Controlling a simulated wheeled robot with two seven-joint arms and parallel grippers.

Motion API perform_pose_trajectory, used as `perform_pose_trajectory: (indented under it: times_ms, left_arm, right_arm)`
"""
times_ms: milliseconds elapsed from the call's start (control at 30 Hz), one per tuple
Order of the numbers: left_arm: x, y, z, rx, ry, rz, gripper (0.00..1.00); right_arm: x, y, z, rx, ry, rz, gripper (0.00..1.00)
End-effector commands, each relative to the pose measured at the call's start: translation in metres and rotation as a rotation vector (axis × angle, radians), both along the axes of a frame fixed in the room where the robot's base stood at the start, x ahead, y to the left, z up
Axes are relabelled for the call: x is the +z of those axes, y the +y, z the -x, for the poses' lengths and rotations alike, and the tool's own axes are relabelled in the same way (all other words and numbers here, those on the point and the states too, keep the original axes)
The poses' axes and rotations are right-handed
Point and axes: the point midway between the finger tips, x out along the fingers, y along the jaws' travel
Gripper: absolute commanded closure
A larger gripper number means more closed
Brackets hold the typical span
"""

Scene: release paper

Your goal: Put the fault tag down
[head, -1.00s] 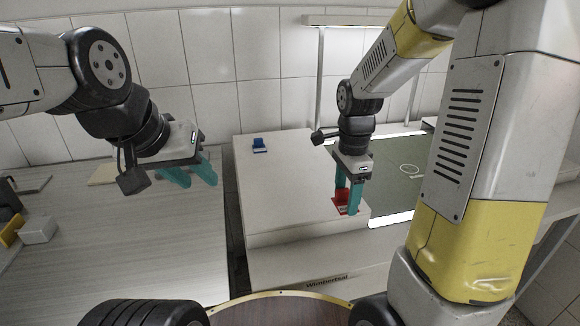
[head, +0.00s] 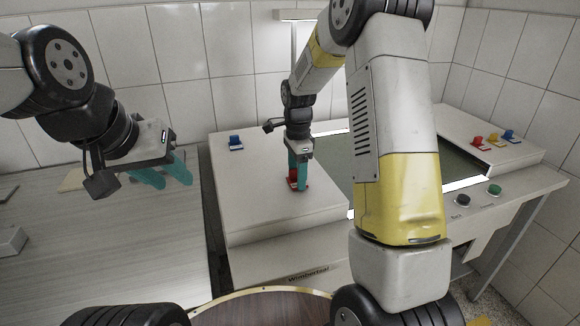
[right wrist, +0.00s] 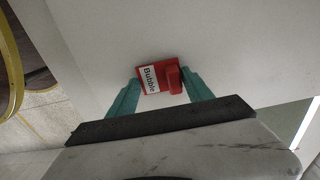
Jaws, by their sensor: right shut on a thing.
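The fault tag is a small red piece (head: 293,178) with a white label reading "Bubble"; it also shows in the right wrist view (right wrist: 172,77). My right gripper (head: 298,185) points down and is shut on the tag, one teal finger on each side. The tag is at or just above the white panel top (head: 250,195); I cannot tell whether it touches. My left gripper (head: 172,182) is open and empty over the pale worktop at left.
A blue tag (head: 235,143) stands on the back left of the white panel. Red, yellow and blue tags (head: 493,139) stand on the right panel. A dark green screen (head: 455,155) lies between. Black and green buttons (head: 494,190) are at the front right. The panel around the gripper is clear.

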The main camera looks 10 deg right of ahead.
Motion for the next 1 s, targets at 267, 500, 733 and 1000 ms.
perform_pose_trajectory:
  times_ms: [267,500,733,1000]
  left_arm:
    - [0.000,0.000,0.000,0.000,0.000,0.000,0.64]
    - [0.000,0.000,0.000,0.000,0.000,0.000,0.64]
    - [0.000,0.000,0.000,0.000,0.000,0.000,0.64]
    - [0.000,0.000,0.000,0.000,0.000,0.000,0.64]
  right_arm:
    - [-0.002,0.000,0.000,0.000,-0.002,0.000,0.80]
    - [-0.005,0.000,0.000,0.000,-0.002,0.000,0.19]
    - [-0.005,0.000,0.000,0.000,-0.002,0.000,0.19]
    - [0.017,0.000,-0.001,0.000,-0.005,-0.001,0.19]
